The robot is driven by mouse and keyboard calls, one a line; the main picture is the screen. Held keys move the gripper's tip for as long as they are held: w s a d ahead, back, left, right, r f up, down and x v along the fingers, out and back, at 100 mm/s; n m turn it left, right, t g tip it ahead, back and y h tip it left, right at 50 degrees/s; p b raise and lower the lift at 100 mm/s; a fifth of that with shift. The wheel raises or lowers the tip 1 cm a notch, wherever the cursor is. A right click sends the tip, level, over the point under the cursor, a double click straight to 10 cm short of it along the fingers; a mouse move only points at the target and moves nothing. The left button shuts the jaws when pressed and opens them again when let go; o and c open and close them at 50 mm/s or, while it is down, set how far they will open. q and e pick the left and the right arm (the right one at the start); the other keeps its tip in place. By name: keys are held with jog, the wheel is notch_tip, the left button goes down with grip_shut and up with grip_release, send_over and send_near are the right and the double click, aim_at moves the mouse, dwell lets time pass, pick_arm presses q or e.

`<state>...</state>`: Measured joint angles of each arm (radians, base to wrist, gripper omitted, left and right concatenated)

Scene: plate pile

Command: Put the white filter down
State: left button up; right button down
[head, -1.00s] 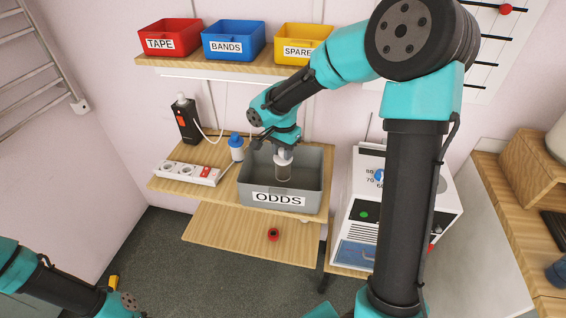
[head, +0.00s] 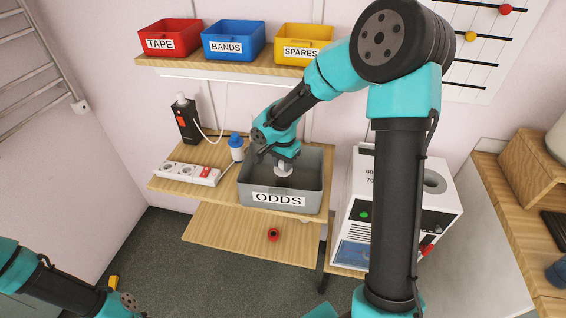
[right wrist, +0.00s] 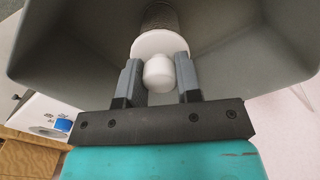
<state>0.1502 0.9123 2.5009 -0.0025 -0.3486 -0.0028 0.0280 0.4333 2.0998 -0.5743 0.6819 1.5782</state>
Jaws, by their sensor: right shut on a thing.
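The white filter (right wrist: 160,73) has a rounded white knob, a wide white disc and a dark ribbed body beyond it. My right gripper (right wrist: 159,68) is shut on the knob in the right wrist view. In the head view the filter's white top (head: 284,169) shows inside the grey bin labelled ODDS (head: 279,199), below my right gripper (head: 282,160). Its lower body is hidden in the bin, and I cannot tell whether it touches the floor. My left arm shows at the lower left; its gripper is not in view.
A blue-capped bottle (head: 236,147) and a white power strip (head: 187,173) stand left of the bin. A white device (head: 441,205) is to its right. Red (head: 170,38), blue (head: 234,40) and yellow (head: 303,44) bins sit on the shelf above.

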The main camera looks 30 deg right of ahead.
jog(key=shift+f, duration=0.1)
jog(key=c, duration=0.8)
grip_release()
notch_tip(320, 180, up, 12)
dwell(0.4)
